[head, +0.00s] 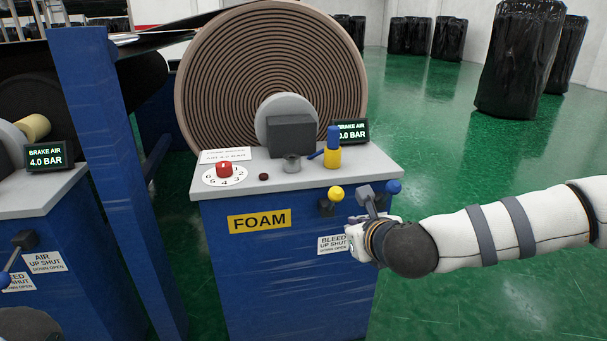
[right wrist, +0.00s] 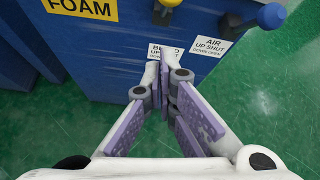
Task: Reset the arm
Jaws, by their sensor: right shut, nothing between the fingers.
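My right arm (head: 500,230) reaches in from the right of the head view. Its gripper (head: 356,238) is in front of the blue FOAM stand (head: 285,275), close to the BLEED label (head: 332,244). In the right wrist view the gripper (right wrist: 164,62) is shut and empty, its fingertips together over part of the BLEED label (right wrist: 154,52). I cannot tell whether the tips touch the panel. My left gripper is not in view.
A yellow-knobbed lever (head: 335,194) and a blue-knobbed lever (head: 393,187) are just above the gripper. A large foam roll (head: 225,80) stands behind the panel. A red dial (head: 224,170) sits on top. Green floor (head: 500,290) is open to the right.

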